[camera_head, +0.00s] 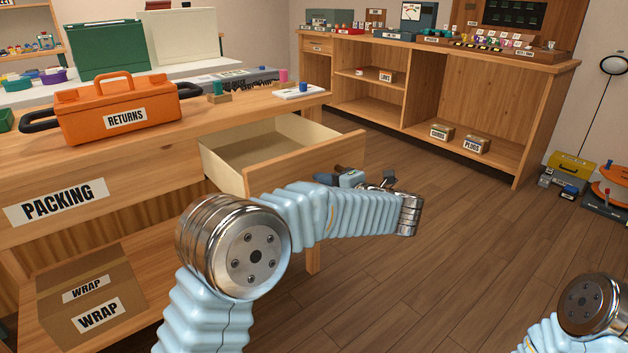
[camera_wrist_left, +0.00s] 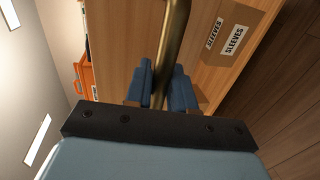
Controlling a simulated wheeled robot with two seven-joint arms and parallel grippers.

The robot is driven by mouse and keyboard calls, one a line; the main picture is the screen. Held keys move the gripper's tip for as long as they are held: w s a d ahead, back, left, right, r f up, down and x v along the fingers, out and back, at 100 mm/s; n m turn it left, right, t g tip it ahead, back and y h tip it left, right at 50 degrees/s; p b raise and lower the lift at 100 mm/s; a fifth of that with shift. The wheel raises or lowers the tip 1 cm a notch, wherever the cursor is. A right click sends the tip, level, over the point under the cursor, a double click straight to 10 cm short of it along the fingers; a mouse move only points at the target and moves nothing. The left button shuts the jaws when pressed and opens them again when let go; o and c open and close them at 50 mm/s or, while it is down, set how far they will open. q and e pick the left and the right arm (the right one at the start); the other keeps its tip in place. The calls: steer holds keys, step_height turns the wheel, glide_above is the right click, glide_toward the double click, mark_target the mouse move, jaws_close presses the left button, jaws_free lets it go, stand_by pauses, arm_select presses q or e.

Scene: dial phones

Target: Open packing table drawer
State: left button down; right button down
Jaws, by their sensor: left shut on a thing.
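The packing table (camera_head: 100,204) stands at the left, with a PACKING label on its front. Its drawer (camera_head: 262,150) is pulled out, and its pale, empty-looking inside shows from above. My left gripper (camera_head: 343,178) is at the outer side of the drawer front, partly hidden behind my own arm. In the left wrist view its blue fingers (camera_wrist_left: 164,80) are shut around a brass bar handle (camera_wrist_left: 174,38) in front of a wooden panel. My right gripper is out of view.
An orange RETURNS toolbox (camera_head: 120,106) stands on the tabletop. A wooden shelf unit (camera_head: 480,100) stands at the back. The wooden floor (camera_head: 460,220) right of the drawer is clear.

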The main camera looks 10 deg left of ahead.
arm_select(q)
steer(key=shift+f+v, duration=0.25)
steer(key=shift+v, duration=0.85)
steer(key=c, duration=1.1)
jaws_free()
steer(key=v, duration=1.3)
steer(key=shift+s+d, duration=0.2)
steer(key=shift+d, duration=0.1)
